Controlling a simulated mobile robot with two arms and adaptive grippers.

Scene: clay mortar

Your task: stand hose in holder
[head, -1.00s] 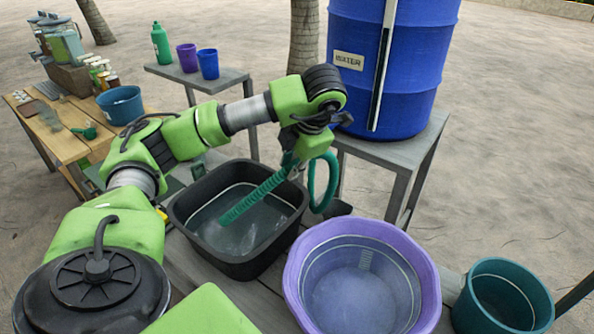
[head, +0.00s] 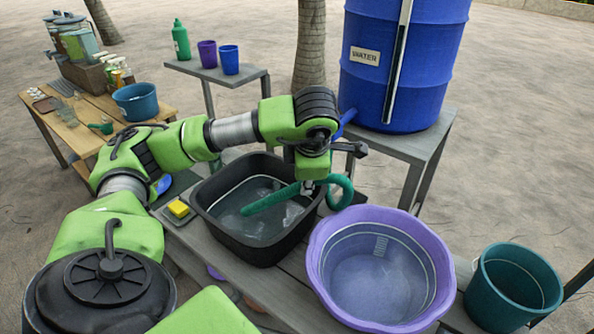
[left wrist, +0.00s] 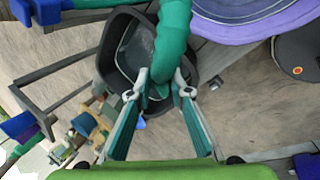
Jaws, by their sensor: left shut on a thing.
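The green hose (head: 262,201) is held by my left gripper (head: 308,187). Its straight part reaches left over the black tub (head: 204,207), nearly level, and its other end curls round on the right. In the left wrist view, the hose (left wrist: 172,40) passes between the two fingers of my left gripper (left wrist: 160,88), which are shut on it. The tub also shows below the hose there (left wrist: 108,68). I cannot make out the holder with certainty. My right gripper is not in view.
A purple basin (head: 318,262) and a teal bucket (head: 478,300) stand right of the tub. A yellow sponge (head: 178,208) lies left of it. A blue water barrel (head: 395,90) stands on a grey stand behind. A wooden table (head: 85,140) holds jars at the left.

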